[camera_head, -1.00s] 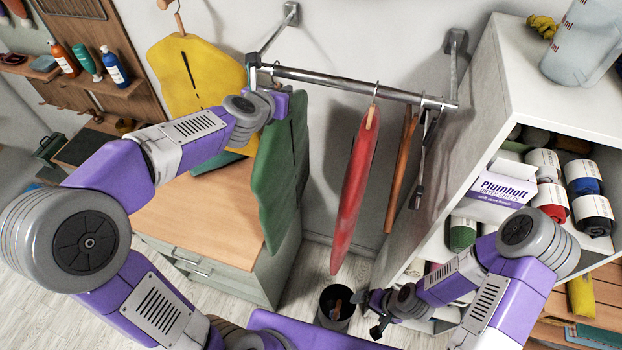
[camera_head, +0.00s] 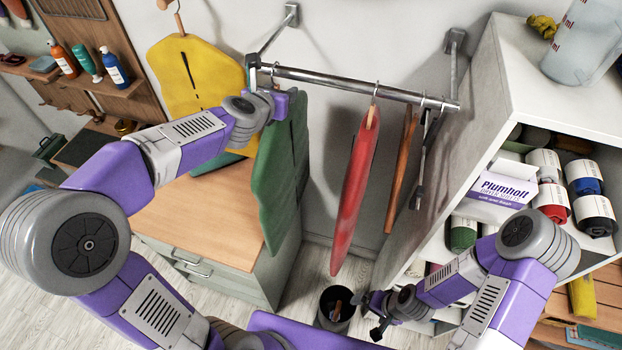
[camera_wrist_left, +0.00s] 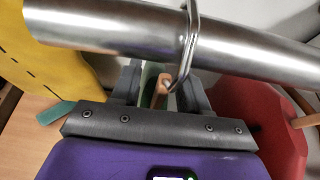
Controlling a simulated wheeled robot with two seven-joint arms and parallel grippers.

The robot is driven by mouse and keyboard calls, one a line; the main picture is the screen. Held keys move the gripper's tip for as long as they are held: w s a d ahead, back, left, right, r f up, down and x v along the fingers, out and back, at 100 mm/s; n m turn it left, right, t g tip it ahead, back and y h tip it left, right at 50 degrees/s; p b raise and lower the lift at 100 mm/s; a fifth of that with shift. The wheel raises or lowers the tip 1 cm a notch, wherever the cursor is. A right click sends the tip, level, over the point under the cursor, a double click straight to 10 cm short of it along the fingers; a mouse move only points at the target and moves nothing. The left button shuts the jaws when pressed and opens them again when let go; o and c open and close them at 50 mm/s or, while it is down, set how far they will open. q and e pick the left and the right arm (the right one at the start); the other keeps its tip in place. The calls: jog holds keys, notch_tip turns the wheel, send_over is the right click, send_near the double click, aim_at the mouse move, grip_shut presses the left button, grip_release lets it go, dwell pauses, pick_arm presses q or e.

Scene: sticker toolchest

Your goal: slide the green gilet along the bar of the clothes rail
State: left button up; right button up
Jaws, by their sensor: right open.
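The green gilet (camera_head: 283,165) hangs from the clothes rail's metal bar (camera_head: 345,84), near its left end. It hangs below my left gripper (camera_head: 262,82). In the left wrist view, the open fingers of the gripper (camera_wrist_left: 162,88) stand on either side of the gilet's wooden hanger neck (camera_wrist_left: 162,92), with gaps visible beside it. The hanger's metal hook (camera_wrist_left: 190,40) loops over the bar (camera_wrist_left: 110,26), just beyond the fingers. My right gripper (camera_head: 373,315) is open and empty, low down near the bin and far from the rail.
A red garment (camera_head: 354,190) hangs mid-bar, with a brown hanging item (camera_head: 400,172) to its right. A yellow garment (camera_head: 195,78) hangs at the left. A grey shelf unit (camera_head: 470,130) stands at the right. The bar is clear between the green gilet and the red garment.

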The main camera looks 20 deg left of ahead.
pick_arm(q)
jog(key=shift+f, duration=0.1)
jog(key=p+v, duration=0.2)
jog(key=v, duration=0.5)
jog(key=shift+s+r, duration=0.2)
jog(key=shift+r, duration=0.05)
